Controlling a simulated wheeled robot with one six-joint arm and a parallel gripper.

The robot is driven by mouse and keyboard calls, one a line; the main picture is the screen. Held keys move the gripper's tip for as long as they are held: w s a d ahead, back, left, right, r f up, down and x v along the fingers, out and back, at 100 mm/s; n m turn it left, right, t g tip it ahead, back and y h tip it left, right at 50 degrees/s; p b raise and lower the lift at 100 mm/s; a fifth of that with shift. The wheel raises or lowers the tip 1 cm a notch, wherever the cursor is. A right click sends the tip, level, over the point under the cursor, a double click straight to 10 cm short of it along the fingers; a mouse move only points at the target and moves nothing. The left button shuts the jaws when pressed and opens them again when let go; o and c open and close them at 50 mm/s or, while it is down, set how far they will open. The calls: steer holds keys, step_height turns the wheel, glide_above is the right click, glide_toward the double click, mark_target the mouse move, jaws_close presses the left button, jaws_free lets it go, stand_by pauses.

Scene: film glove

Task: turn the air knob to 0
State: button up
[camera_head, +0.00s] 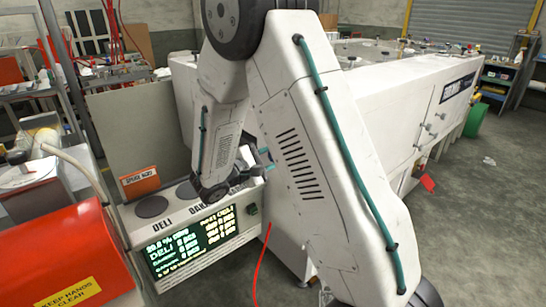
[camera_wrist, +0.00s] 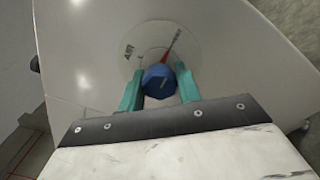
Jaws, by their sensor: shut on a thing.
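The air knob (camera_wrist: 159,80) is a round blue knob on a white panel in the wrist view. A pale round dial plate (camera_wrist: 163,36) lies behind it, with small lettering that reads like AIR and a red pointer mark running up and to the right. My gripper (camera_wrist: 159,82) has its two teal fingers on either side of the knob, shut on it. In the head view my arm hides the knob, and only a bit of my teal fingers (camera_head: 268,165) shows beside the white machine.
A weighing unit with a lit green and yellow display (camera_head: 192,241) stands at lower left, close to my wrist. A red-orange machine (camera_head: 62,255) is left of it. A long white machine (camera_head: 400,105) fills the right. Grey floor (camera_head: 480,220) is open at far right.

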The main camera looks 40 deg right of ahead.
steer(key=n, duration=0.8)
steer(key=shift+n, duration=0.3)
steer(key=n, duration=0.4)
steer(key=shift+n, duration=2.5)
steer(key=o, duration=1)
steer(key=shift+c, duration=0.2)
